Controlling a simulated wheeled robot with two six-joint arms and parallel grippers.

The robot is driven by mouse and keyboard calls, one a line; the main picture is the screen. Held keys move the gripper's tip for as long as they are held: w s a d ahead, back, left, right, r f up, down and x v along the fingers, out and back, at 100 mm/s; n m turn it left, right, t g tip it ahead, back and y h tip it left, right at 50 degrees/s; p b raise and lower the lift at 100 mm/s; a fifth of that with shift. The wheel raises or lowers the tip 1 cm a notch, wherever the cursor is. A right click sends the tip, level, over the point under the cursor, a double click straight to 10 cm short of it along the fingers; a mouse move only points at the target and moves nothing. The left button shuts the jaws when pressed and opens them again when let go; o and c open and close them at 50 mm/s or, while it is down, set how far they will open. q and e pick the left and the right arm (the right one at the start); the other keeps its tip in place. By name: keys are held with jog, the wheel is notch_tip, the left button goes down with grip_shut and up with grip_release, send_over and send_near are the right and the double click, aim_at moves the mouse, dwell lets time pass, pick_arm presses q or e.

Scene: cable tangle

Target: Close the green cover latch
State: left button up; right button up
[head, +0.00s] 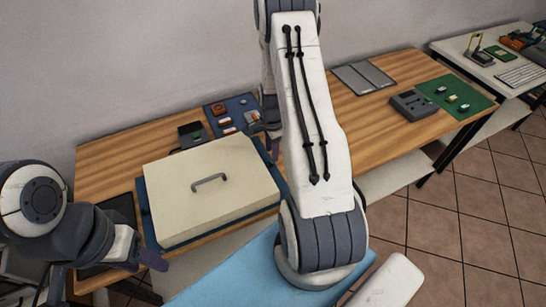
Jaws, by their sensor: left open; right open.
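A cream cover (208,185) with a grey handle (210,182) lies over a blue base (150,225) on the wooden table. I cannot make out a green latch on its visible sides; its right end is partly behind my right arm. A small black device (190,131) with a green patch (197,136) stands behind the cover. My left gripper (104,274) is open and empty at the lower left, in front of the cover's near left corner. My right gripper (264,125) is open behind the cover's far right corner, partly hidden by my arm.
A blue mat (219,110) with small parts lies behind the cover. Grey panels (363,77), a grey box (412,105) and a green mat (470,92) lie farther right. The table (345,115) is bare between the arm and grey box. A white table (500,66) stands beyond.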

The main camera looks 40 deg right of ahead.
aim_at(272, 163)
jog(key=shift+a+f+p, duration=0.1)
jog(key=shift+f+p, duration=0.35)
jog(key=shift+f, duration=2.2)
grip_shut()
jog(key=shift+s, duration=0.15)
